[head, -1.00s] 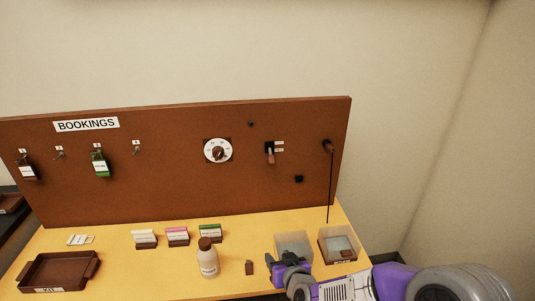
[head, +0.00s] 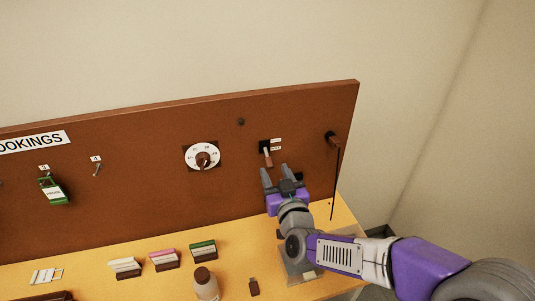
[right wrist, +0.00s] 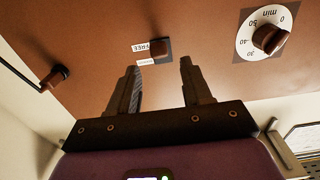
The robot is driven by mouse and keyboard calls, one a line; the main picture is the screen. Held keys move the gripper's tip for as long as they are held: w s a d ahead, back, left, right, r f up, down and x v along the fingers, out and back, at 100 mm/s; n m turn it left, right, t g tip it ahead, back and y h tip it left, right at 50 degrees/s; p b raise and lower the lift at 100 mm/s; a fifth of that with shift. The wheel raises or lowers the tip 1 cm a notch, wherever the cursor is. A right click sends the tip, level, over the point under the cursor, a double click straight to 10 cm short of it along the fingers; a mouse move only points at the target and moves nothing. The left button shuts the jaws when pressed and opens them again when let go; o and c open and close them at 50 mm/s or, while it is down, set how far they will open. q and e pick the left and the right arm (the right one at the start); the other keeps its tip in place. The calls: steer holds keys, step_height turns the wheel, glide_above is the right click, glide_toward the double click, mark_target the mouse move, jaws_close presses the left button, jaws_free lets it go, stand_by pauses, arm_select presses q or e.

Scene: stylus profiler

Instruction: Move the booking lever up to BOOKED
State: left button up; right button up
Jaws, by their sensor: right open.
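The booking lever (head: 268,159) is a brown handle on a small dark plate on the upright brown board, hanging down from its pivot. Two small white labels (head: 276,145) sit beside it; one reads FREE in the right wrist view, upside down, and the other is too small to read. My right gripper (head: 275,171) is open and empty, just below and in front of the lever. In the right wrist view the lever's brown end (right wrist: 157,48) shows beyond the gap between the fingers (right wrist: 161,77), apart from them. My left gripper is out of view.
A white timer dial (head: 203,157) is left of the lever. A dark peg with a hanging rod (head: 334,141) is to its right. Below stand card holders, a white bottle (head: 206,285) and a grey tray (head: 298,270), partly hidden by my arm.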

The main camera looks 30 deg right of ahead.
mark_target(270, 162)
steer(key=x, duration=0.5)
steer(key=shift+a+f, duration=0.1)
steer(key=shift+f, duration=0.05)
steer(key=shift+w, duration=0.5)
jaws_close()
